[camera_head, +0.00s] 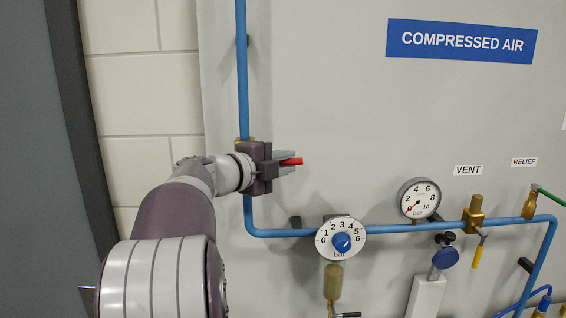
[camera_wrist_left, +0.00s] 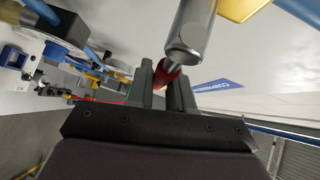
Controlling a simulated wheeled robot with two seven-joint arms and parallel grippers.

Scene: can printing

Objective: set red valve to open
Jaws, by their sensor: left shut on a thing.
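The red valve handle (camera_head: 291,161) sticks out to the right from between the fingers of my left gripper (camera_head: 285,162) in the head view. The gripper is shut on it, in front of the vertical blue pipe (camera_head: 243,80). The brass valve body (camera_head: 238,141) is mostly hidden behind my gripper. In the left wrist view, the red handle (camera_wrist_left: 166,76) lies between the two fingers (camera_wrist_left: 167,85), with a grey metal stem (camera_wrist_left: 190,35) beside it. My right gripper is not in view.
A blue COMPRESSED AIR sign (camera_head: 461,41) is on the grey panel. The panel right of my gripper is clear.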

